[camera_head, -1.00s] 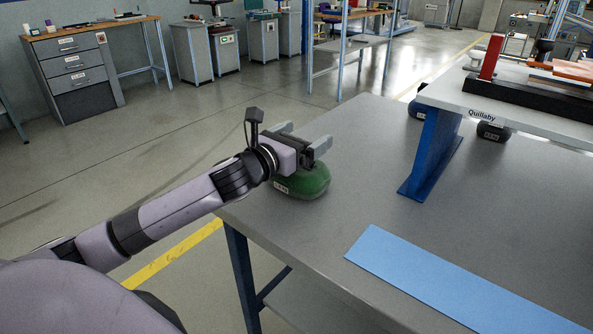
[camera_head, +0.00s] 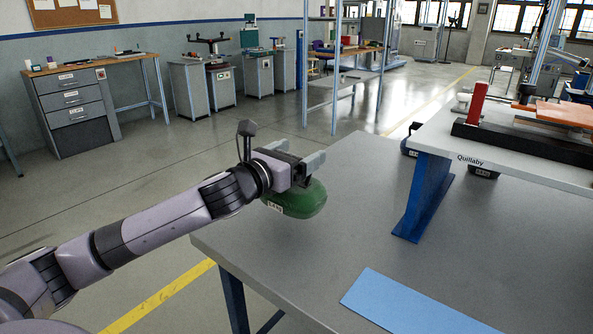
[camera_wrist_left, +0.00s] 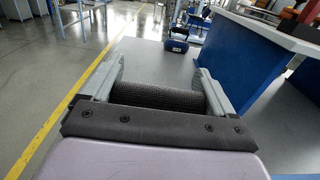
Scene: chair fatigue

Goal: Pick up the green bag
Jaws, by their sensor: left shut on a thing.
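The green bag (camera_head: 303,202), a rounded sack with a small white label, hangs below my left gripper (camera_head: 300,160) in the head view. It appears a little above the grey table (camera_head: 320,255), near its left corner. The left gripper is shut on the bag's strap. In the left wrist view, a dark woven strap (camera_wrist_left: 158,97) spans between the two grey fingers; the bag's green body is hidden there. My right gripper is not in view.
A raised white shelf (camera_head: 520,167) on a blue support (camera_head: 425,195) stands to the right, with dark bags beneath its edge. A blue mat (camera_head: 410,305) lies at the front. The table between them is bare. Open floor lies to the left.

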